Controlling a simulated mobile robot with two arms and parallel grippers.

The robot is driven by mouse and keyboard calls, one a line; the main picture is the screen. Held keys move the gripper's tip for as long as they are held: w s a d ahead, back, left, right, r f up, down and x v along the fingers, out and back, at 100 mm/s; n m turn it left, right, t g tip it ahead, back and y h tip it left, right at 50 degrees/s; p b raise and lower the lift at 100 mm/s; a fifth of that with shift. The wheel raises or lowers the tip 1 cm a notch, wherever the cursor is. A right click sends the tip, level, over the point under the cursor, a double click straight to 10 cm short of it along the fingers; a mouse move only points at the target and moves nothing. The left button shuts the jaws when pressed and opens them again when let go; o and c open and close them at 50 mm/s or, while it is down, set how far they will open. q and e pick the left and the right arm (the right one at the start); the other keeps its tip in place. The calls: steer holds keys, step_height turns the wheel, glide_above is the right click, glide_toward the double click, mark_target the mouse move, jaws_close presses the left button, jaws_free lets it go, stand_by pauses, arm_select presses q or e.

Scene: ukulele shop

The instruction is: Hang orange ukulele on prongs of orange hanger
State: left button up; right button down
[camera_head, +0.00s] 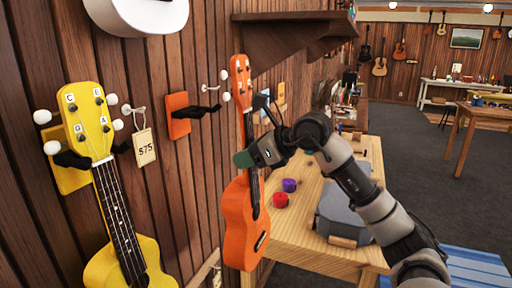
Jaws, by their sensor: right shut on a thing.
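The orange ukulele (240,215) hangs upright in the air, headstock up, to the right of the orange hanger. My right gripper (247,158) is shut on its neck, and the ukulele's headstock (240,78) rises above the grip. The orange hanger (178,115) is fixed to the wood wall, with dark prongs (200,111) reaching toward the ukulele. The prongs look empty, and a gap shows between them and the ukulele's neck in this view. My left gripper is out of view.
A yellow ukulele (125,250) hangs on a yellow hanger at left, with a $75 tag (144,147) beside it. A white ukulele (140,14) is above. A wood table (310,195) with red and purple items stands behind my right arm. A dark shelf (290,32) juts out above right.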

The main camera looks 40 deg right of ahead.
steer(key=w+p, duration=0.1)
steer(key=w+a+p, duration=0.1)
steer(key=w+p, duration=0.1)
steer(key=w+a+p, duration=0.1)
steer(key=shift+w, duration=0.4)
steer(key=shift+r+p, duration=0.1)
steer(key=shift+p, duration=0.2)
steer(key=shift+w+a+r, duration=0.15)
steer(key=shift+w+a, duration=0.05)
steer(key=shift+w+p, duration=0.1)
steer(key=shift+p, duration=0.2)
stand_by(0.3)
